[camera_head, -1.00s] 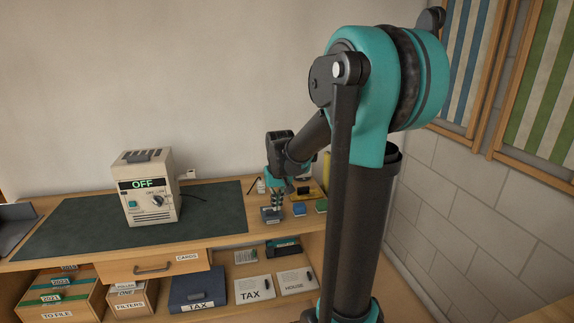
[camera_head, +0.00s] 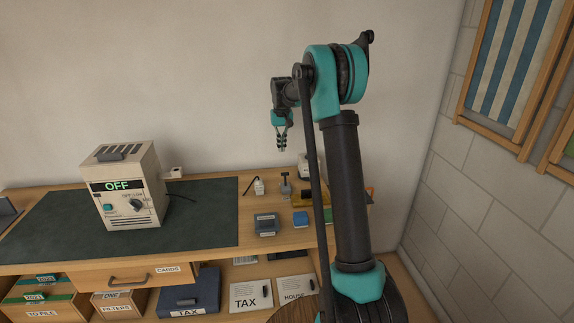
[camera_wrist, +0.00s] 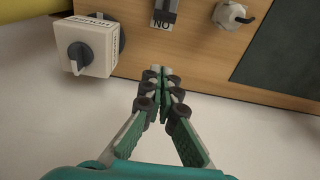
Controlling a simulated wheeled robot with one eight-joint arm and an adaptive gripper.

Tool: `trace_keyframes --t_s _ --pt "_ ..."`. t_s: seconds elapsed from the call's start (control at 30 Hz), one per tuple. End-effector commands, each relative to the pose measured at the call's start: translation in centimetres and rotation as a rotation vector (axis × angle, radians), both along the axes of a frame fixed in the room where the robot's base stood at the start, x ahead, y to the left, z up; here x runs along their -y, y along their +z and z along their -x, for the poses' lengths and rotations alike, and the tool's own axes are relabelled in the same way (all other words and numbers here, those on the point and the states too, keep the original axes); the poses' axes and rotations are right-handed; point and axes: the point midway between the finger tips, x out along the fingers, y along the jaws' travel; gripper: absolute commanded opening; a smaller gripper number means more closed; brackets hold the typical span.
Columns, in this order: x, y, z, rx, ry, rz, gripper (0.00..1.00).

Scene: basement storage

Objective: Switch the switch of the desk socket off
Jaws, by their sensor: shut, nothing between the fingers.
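My gripper (camera_head: 282,148) is shut and empty, pointing down, raised well above the back right of the desk. Its fingertips (camera_wrist: 163,75) touch each other in the wrist view. Below stands a grey lever switch (camera_head: 285,187), its lever (camera_wrist: 166,8) partly cut off above a plate reading ON upside down. A white box with a black rotary knob (camera_wrist: 90,46) is beside it, also in the head view (camera_head: 308,166). A small white block (camera_head: 176,172) stands at the desk's back edge near a cable. No part is clearly labelled as the desk socket, so I cannot tell which is it.
A beige device (camera_head: 127,190) showing OFF stands on the dark mat (camera_head: 205,220). The wall (camera_wrist: 250,145) is close behind my gripper.

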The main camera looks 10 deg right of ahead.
Motion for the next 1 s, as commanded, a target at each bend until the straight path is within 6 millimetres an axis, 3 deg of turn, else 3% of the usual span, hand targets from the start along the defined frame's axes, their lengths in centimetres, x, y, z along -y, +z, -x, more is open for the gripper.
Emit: trace_keyframes --t_s 0.47,1.0 --pt "0.0 -0.7 -0.1 -0.001 0.0 0.0 0.0" --pt "0.0 -9.7 -0.9 0.0 0.0 0.0 0.0"
